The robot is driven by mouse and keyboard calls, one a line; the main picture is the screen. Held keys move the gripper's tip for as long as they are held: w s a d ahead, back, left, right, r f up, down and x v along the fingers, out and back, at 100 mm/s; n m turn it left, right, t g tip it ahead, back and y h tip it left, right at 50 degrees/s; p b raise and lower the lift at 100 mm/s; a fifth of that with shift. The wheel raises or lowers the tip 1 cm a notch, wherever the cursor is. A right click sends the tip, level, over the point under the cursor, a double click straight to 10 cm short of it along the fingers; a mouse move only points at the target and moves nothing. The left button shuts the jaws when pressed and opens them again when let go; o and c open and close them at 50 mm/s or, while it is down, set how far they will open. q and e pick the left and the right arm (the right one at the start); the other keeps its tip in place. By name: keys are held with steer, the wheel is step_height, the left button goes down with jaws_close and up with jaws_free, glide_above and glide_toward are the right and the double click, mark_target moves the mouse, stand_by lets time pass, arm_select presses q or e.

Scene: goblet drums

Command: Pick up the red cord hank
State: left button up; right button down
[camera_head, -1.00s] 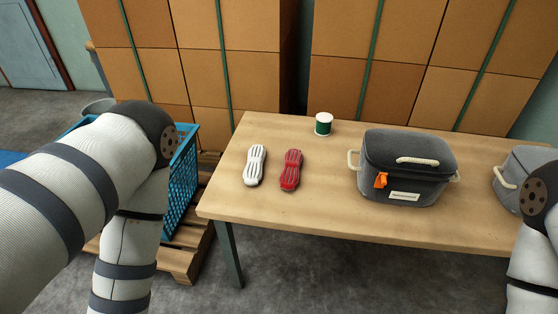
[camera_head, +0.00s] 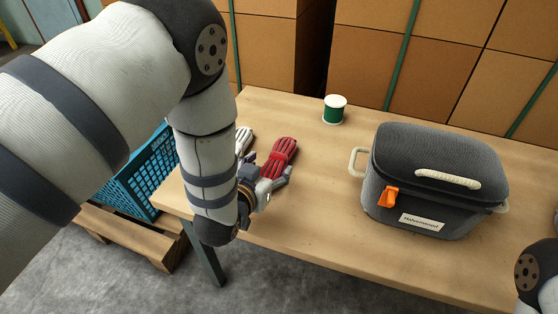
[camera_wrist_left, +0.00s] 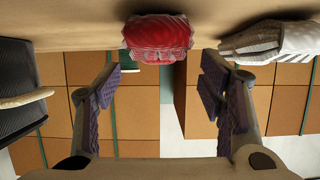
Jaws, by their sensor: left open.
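The red cord hank (camera_head: 281,156) lies on the wooden table, left of the grey case. My left gripper (camera_head: 275,183) is open and empty at the near end of the hank. In the left wrist view, which is upside down, the red cord hank (camera_wrist_left: 158,37) sits centred ahead, between the lines of the two spread purple-padded fingers of the left gripper (camera_wrist_left: 160,88). The fingers do not appear to touch it. My right gripper is out of view; only part of the right arm shows at the lower right.
A white cord hank (camera_head: 243,140) lies close left of the red one, partly hidden by my left arm. A green spool (camera_head: 334,109) stands behind. The grey case (camera_head: 436,180) stands right. A blue crate (camera_head: 147,172) is left of the table (camera_head: 330,215).

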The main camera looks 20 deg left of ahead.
mark_target(277, 156)
arm_select(q)
steer(key=x, duration=0.5)
steer(key=shift+w+d+r+b, duration=0.1)
steer(key=shift+w+r+b, duration=0.2)
steer(key=shift+r, duration=0.1)
steer(key=shift+s, duration=0.1)
steer(key=c, duration=1.3)
steer(key=shift+o, duration=0.2)
